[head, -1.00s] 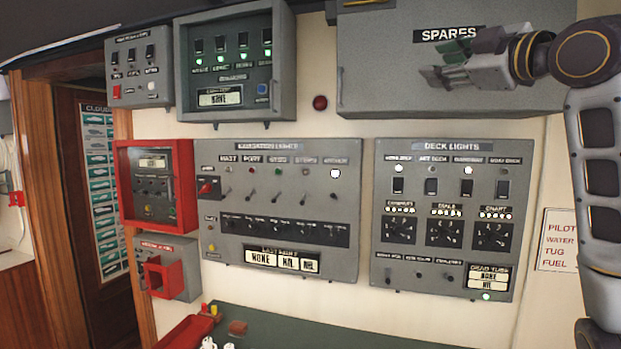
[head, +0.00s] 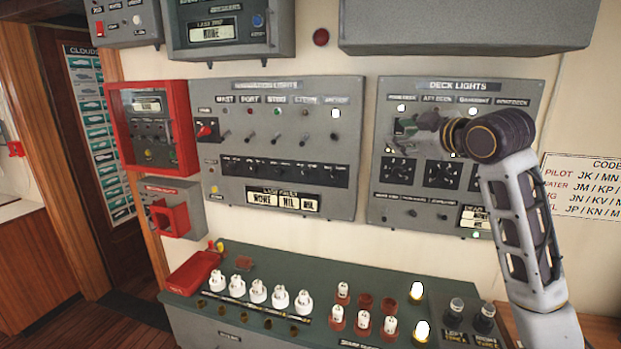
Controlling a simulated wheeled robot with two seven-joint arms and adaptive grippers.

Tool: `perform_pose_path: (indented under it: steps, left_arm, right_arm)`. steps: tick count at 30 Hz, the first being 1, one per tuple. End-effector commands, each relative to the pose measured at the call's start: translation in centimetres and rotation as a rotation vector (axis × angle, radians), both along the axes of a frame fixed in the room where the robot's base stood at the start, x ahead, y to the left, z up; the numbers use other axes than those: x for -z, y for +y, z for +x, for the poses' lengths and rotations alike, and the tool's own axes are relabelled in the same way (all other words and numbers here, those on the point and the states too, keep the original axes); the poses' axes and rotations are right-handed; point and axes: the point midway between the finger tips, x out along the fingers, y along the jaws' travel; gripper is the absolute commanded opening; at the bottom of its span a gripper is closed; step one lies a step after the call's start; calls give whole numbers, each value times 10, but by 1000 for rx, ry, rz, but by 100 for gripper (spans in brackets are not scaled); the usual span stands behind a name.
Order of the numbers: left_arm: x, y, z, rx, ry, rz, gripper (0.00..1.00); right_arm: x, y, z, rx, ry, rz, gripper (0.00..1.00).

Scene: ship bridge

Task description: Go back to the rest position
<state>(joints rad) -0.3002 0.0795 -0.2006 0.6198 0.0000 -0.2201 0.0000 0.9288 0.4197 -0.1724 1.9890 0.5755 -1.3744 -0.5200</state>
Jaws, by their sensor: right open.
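My right gripper (head: 408,134) is in front of the deck lights panel (head: 455,93), pointing left with its fingers apart and nothing seen between them. My right arm comes up from the lower right and hides part of that panel's switches and dials. I cannot tell whether the gripper touches the panel. My left gripper is not in view.
The navigation lights panel (head: 285,95) is left of the gripper, with a red-framed box (head: 118,130) further left. Below is a green console (head: 300,262) with white plugs, lit lamps and a red tray (head: 193,272). A grey cabinet (head: 460,25) hangs above.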

Motion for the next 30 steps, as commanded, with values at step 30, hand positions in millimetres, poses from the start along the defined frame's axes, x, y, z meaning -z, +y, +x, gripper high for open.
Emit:
perform_pose_path:
  steps: [30]
  left_arm:
    - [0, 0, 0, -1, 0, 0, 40]
  right_arm:
    - [269, 17, -39, 132, 416, 130, 41]
